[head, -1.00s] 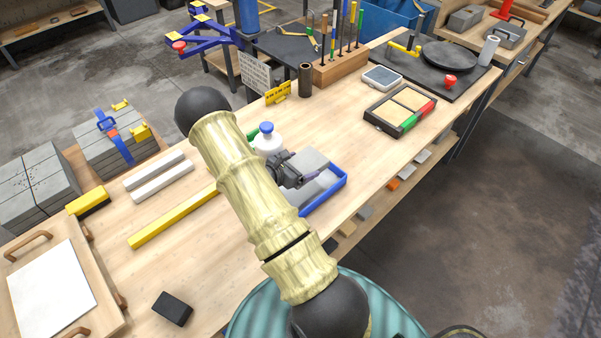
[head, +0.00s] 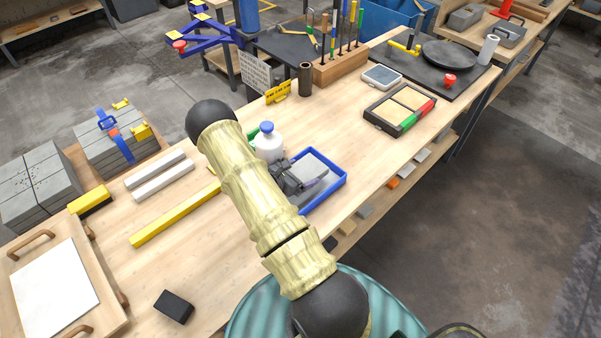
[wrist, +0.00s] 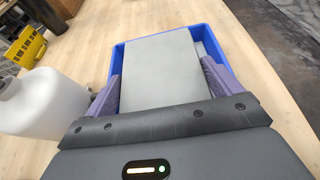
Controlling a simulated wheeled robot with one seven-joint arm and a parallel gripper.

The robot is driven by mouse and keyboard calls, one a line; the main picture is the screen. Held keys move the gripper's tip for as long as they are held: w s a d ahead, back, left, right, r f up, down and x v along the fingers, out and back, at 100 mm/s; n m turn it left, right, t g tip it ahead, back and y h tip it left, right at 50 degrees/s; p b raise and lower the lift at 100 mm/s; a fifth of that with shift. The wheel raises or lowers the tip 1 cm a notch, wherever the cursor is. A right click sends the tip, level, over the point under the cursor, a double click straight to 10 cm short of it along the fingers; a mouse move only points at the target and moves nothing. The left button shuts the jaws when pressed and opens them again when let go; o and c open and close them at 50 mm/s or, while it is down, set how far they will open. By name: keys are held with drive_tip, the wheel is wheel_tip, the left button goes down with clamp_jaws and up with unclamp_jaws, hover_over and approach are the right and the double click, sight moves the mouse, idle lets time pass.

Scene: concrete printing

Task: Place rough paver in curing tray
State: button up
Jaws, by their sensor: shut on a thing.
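The paver, a flat grey slab (wrist: 160,68), is held between the purple-grey fingers of my gripper (wrist: 160,88) in the wrist view. In the head view the paver (head: 309,167) is over the blue-rimmed tray (head: 338,189), within or just above its rim; whether it touches the tray floor cannot be told. The tray (wrist: 117,56) also shows around the paver in the wrist view, with a grey strip inside along its right side. My gripper (head: 296,176) also shows in the head view, partly hidden by my arm.
A white bottle with a blue cap (head: 267,143) stands close left of the tray. A yellow bar (head: 175,216) and pale bars (head: 156,175) lie to the left. A black case with tan pads (head: 400,109) lies at the far right. Bare tabletop lies between it and the tray.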

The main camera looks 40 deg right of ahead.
drive_tip(key=shift+f+b, duration=0.5)
drive_tip(key=shift+b, duration=0.05)
drive_tip(key=o, duration=1.4)
drive_tip(key=shift+r+p, duration=0.65)
drive_tip(key=shift+p, duration=0.05)
drive_tip(key=b+v, duration=0.3)
drive_tip(key=v, duration=0.9)
drive_tip(key=shift+f, duration=0.15)
